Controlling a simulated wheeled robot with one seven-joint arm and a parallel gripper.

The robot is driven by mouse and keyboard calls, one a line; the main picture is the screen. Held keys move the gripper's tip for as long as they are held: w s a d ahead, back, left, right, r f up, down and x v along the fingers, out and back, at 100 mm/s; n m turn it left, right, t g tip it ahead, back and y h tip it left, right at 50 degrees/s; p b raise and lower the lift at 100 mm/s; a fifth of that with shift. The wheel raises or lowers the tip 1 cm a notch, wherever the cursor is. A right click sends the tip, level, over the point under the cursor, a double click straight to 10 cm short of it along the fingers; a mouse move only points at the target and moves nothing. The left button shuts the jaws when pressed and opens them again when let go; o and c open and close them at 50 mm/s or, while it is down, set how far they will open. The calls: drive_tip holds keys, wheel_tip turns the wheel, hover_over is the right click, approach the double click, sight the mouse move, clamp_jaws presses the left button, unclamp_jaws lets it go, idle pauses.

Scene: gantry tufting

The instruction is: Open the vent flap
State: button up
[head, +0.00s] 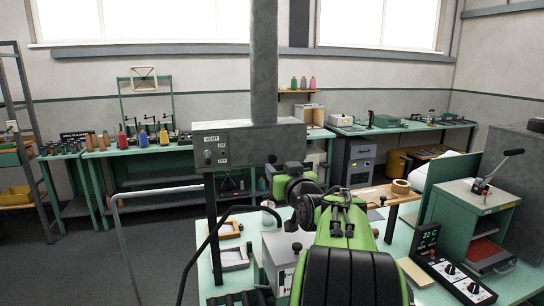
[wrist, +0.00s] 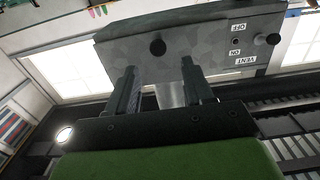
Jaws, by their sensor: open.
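The grey vent box (head: 270,138) hangs under a square duct in the head view, labelled VENT with ON and OFF marks. A round black knob (head: 272,158) sits low on its front, right of the label. In the wrist view the box (wrist: 205,62) appears upside down at the top, and the knob (wrist: 157,47) stands out from its face. The flap's edges cannot be made out; it looks closed. My gripper (wrist: 160,86) is open and empty, its fingers spread below the knob in that picture, not around it. My arm hides the fingertips in the head view.
A second black knob (head: 207,155) is at the box's left. A grey duct (head: 264,60) rises above it. Below is a pale green bench (head: 230,262) with wooden frames and a control panel (head: 452,268). A green cabinet (head: 468,222) stands right.

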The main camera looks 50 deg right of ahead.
sight(273, 159)
drive_tip(key=p+x, duration=0.1)
drive_tip(key=x, duration=0.5)
drive_tip(key=shift+d+r+p, duration=0.15)
drive_tip(key=shift+d+p, duration=0.05)
drive_tip(key=shift+p, duration=0.2)
drive_tip(key=shift+w, duration=0.2)
drive_tip(key=shift+s, duration=0.1)
drive_tip(key=shift+c, duration=0.6)
clamp_jaws()
